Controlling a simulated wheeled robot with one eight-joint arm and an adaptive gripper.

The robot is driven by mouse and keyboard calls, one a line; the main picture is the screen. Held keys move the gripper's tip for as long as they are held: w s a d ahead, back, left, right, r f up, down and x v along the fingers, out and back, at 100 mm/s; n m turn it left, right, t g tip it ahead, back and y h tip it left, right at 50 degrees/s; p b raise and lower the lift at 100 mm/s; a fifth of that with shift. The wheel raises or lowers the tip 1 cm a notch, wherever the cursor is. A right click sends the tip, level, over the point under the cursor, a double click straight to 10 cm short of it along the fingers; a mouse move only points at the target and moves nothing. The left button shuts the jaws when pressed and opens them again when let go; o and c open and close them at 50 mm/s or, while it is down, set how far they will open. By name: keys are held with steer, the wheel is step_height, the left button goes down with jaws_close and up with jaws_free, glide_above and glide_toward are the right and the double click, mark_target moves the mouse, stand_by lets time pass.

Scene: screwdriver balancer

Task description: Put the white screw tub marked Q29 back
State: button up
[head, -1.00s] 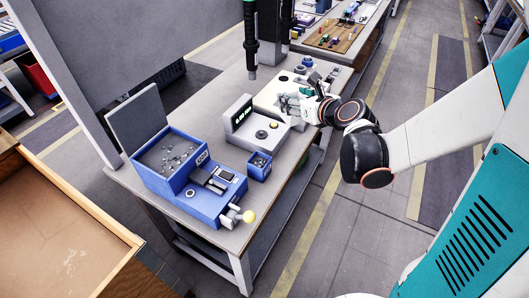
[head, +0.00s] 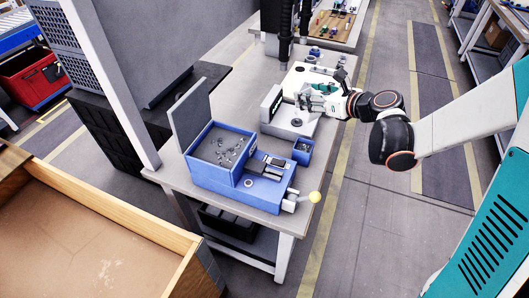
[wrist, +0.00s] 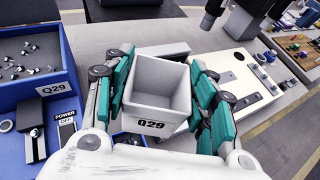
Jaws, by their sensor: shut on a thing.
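The white tub (wrist: 160,88) marked Q29 sits upright between the two teal-padded fingers of my gripper (wrist: 160,95), which is shut on it. Its inside looks empty and its label faces my wrist. In the head view, my gripper (head: 318,100) is over the far right side of the white display unit (head: 284,122); the fingers hide most of the tub. The blue screw machine (head: 232,182) stands nearer, with an open bin of loose screws; its Q29 label (wrist: 57,88) shows left of the tub in the wrist view.
A small blue box (head: 303,150) stands between the blue machine and the display unit. A yellow-ended lever (head: 314,197) sticks out at the machine's front right. A dark hanging tool (head: 286,35) is behind my gripper. A grey panel (head: 190,115) rises behind the bin.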

steer(key=w+a+n+g+y, duration=0.1)
steer(key=a+n+g+y, duration=0.4)
steer(key=a, duration=0.5)
steer(key=shift+n+g+h, duration=0.4)
steer(key=shift+n+h, duration=0.1)
step_height(320, 180, down, 19)
steer(key=b, duration=0.6)
steer(key=shift+w+a+r, duration=0.15)
steer(key=shift+r, duration=0.05)
steer(key=shift+r, duration=0.1)
steer(key=o, duration=1.2)
